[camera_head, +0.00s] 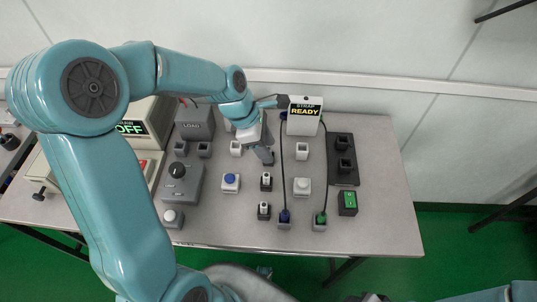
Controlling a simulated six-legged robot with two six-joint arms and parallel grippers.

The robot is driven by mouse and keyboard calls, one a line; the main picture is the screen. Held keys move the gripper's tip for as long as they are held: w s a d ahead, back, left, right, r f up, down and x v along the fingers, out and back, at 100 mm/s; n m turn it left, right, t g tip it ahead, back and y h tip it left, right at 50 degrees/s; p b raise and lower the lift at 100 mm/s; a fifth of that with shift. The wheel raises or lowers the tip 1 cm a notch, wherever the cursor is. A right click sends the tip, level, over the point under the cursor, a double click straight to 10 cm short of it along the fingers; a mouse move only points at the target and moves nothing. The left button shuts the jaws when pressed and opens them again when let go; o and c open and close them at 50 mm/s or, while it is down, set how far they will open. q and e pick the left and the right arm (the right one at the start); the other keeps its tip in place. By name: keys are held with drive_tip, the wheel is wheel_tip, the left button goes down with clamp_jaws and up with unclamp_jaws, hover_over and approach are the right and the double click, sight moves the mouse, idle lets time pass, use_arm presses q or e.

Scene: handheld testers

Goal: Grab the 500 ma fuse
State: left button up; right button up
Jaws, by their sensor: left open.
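I cannot make out any 500 mA marking, so I cannot tell which part is the 500 mA fuse. Two small dark holders with pale tops stand mid-table, one behind (266,182) and one nearer the front (264,211); their contents are too small to identify. My left gripper (264,157) is open, pointing down over the table behind these holders. It looks empty, and its wrist hides part of the table there. My right gripper is not in view; only a piece of teal arm shows at the bottom right.
The grey table (385,225) also bears a LOAD box (195,125), a knob box (181,184), a blue-button block (230,183), a STRAP READY box (304,118) with black cables, a green switch (348,203) and an OFF display unit (131,128). The table's right end is clear.

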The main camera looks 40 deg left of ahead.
use_arm(q)
drive_tip(key=shift+s, duration=0.1)
clamp_jaws()
